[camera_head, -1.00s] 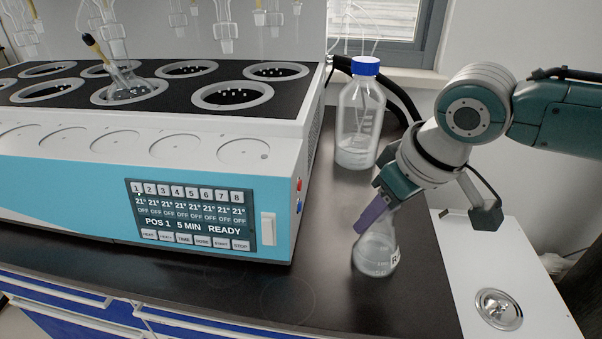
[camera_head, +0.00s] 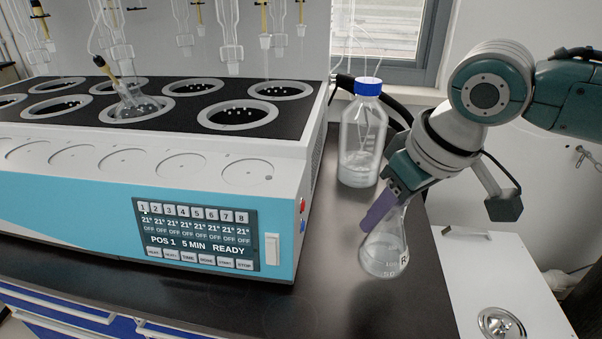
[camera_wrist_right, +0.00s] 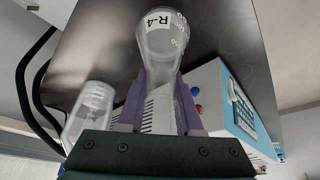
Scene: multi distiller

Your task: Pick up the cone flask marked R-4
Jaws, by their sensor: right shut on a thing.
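The cone flask marked R-4 (camera_head: 384,250) is clear glass with some clear liquid in it, and it is slightly tilted. My right gripper (camera_head: 382,212) is shut on its neck with purple fingers. In the right wrist view, the fingers (camera_wrist_right: 160,95) lie on both sides of the neck, and the label R-4 faces the camera on the flask (camera_wrist_right: 163,42). The flask appears to be just above the dark counter (camera_head: 345,300), but the gap is hard to judge. My left gripper is out of view.
A blue-capped bottle (camera_head: 361,140) stands on the counter behind the flask. The blue-and-white distiller (camera_head: 110,205) fills the left, with another flask (camera_head: 128,100) in one of its wells. A white surface with a round metal lid (camera_head: 500,325) is at the right. The counter front is clear.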

